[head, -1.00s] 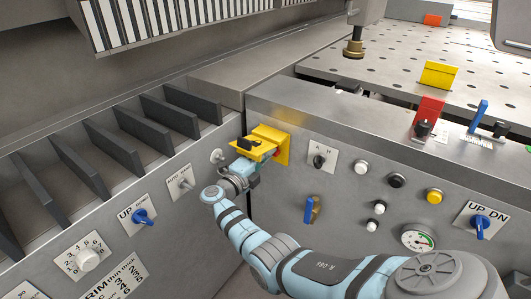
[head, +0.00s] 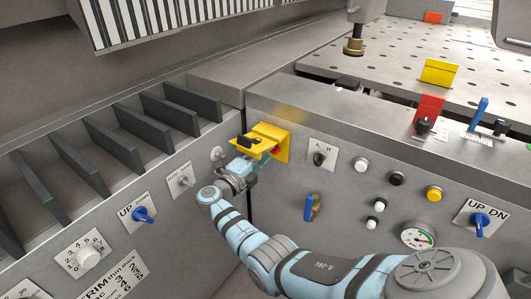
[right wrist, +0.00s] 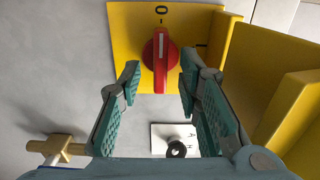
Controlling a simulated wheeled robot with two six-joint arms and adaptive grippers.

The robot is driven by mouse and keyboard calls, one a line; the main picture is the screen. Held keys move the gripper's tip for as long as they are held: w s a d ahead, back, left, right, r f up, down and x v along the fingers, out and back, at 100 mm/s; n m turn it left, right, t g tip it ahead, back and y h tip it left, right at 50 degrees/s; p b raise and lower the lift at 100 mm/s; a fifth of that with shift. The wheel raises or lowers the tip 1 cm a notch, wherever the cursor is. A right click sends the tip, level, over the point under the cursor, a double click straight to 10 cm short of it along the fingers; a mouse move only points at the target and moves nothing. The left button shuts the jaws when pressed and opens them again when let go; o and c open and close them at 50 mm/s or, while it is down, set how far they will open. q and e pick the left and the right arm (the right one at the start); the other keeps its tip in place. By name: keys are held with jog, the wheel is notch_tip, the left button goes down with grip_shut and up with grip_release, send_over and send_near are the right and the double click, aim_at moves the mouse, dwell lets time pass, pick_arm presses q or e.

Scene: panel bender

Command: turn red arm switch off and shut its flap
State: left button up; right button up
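The red arm switch (right wrist: 160,62) is a red knob on a yellow plate (right wrist: 125,35), seen in the right wrist view. The white line on its handle points at the "0" mark on the plate. My right gripper (right wrist: 159,72) is open, with one teal finger on each side of the handle and gaps visible. The yellow flap (right wrist: 290,100) stands open at the right of that view. In the head view the flap (head: 250,146) juts out from the yellow plate (head: 277,136), above my right gripper (head: 257,162), and largely hides the switch. My left gripper is not in view.
An A/H selector (head: 319,159), a blue-handled brass valve (head: 311,208) and several buttons sit right of the switch. An AUTO toggle (head: 183,181) and a blue UP knob (head: 143,216) are on the left panel. Dark slats (head: 168,118) stand above it.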

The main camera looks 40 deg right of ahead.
jog(key=v, duration=0.6)
jog(key=shift+a, duration=0.2)
jog(key=shift+s, duration=0.1)
